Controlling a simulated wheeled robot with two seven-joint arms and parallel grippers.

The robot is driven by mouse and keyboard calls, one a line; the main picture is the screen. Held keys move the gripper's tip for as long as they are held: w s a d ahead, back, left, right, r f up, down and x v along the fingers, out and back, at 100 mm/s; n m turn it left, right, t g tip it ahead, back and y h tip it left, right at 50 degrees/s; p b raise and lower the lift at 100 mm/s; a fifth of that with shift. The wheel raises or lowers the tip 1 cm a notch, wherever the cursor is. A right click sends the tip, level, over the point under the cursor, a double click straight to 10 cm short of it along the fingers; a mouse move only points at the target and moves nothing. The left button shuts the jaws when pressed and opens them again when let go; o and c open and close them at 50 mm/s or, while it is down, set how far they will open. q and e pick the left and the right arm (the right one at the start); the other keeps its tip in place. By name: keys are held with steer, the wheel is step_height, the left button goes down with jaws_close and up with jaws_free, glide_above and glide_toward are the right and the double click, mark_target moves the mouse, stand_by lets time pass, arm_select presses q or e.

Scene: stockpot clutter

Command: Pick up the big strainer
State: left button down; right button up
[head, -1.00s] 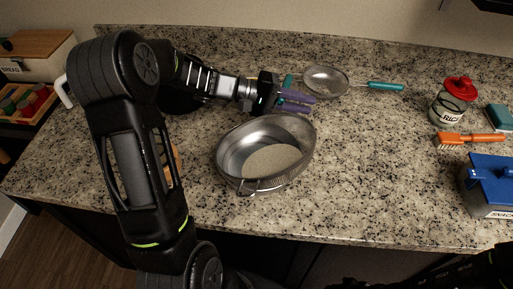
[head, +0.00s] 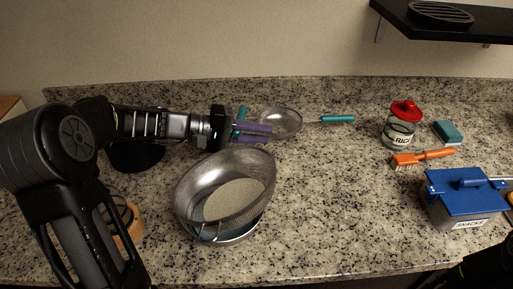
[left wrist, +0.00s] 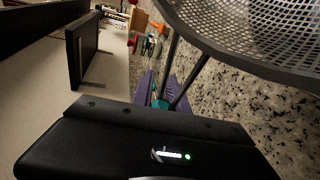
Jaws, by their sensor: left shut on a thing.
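The big strainer (head: 190,190) is a wide grey mesh bowl. It is tilted in the head view, with its far side raised and a pale round area inside. A shiny metal rim (head: 238,236) shows under its near side. My left gripper (head: 252,132) has purple fingers and is shut on the strainer's teal handle (head: 242,112), behind the bowl. In the left wrist view the fingers (left wrist: 166,92) close around the teal handle (left wrist: 160,103), and two metal rods run from it to the mesh (left wrist: 245,35). My right gripper is not in view.
A smaller strainer (head: 279,122) with a teal handle lies just behind my left fingers. To the right are a red-lidded rice jar (head: 401,130), a teal sponge (head: 448,132), an orange brush (head: 424,158) and a blue-lidded box (head: 464,200). The front middle counter is clear.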

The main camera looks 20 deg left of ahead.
arm_select(q)
step_height(320, 180, up, 6)
steer(key=shift+f, duration=0.15)
stand_by(0.6)
